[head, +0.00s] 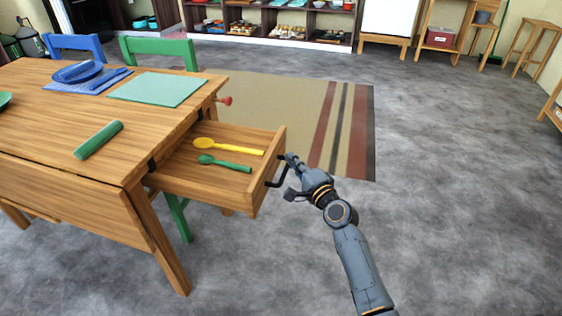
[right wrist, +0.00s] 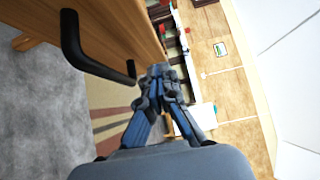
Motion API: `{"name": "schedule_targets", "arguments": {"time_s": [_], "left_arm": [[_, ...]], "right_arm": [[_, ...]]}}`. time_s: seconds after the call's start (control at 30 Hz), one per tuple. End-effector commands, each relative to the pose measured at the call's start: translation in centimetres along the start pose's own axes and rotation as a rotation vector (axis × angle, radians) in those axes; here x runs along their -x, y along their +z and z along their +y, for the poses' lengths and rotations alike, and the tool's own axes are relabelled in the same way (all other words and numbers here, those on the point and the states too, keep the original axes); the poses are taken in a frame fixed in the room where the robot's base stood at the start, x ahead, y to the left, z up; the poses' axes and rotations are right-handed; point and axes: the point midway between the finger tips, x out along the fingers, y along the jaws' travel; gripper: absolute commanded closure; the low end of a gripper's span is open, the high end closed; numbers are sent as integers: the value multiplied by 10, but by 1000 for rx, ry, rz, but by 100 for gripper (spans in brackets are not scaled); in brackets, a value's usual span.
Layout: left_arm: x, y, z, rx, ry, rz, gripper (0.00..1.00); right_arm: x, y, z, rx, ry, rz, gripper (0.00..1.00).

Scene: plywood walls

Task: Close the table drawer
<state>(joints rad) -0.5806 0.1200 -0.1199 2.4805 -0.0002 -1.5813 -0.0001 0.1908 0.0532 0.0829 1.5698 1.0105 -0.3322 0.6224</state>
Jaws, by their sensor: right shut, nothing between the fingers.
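The table drawer (head: 215,184) is pulled out from the right end of the wooden table (head: 60,110). A yellow spoon (head: 228,146) and a green spoon (head: 225,163) lie in it. Its dark handle (head: 277,173) is on the drawer front. My right gripper (head: 291,160) is shut and empty, close to the far end of the handle. In the right wrist view the handle (right wrist: 85,55) is at the upper left, and the shut fingertips (right wrist: 160,72) are beside its end. I cannot tell whether they touch. My left gripper is not in view.
On the table lie a green roll (head: 98,140), a green mat (head: 157,89) and a blue plate (head: 78,71). Green (head: 158,48) and blue (head: 75,43) chairs stand behind it. A striped rug (head: 300,110) lies beyond the drawer. The grey floor (head: 460,180) to the right is clear.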

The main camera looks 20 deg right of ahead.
Motion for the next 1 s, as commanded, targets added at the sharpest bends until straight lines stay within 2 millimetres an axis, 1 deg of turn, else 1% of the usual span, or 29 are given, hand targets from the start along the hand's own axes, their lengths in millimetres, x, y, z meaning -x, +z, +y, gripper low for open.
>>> {"name": "schedule_targets", "arguments": {"time_s": [0.03,0.2,0.33,0.77,0.87,1.0], "left_arm": [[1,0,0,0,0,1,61],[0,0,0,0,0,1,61],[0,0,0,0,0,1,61],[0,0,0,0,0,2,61],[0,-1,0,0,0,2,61],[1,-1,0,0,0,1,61]], "right_arm": [[-6,10,0,-6,0,-4,100],[-18,22,0,-4,1,-3,100],[-22,26,1,-3,3,-2,100],[-23,28,1,-2,3,-2,100],[-27,31,0,-2,1,-3,100],[-37,42,0,-4,1,-4,100]]}}
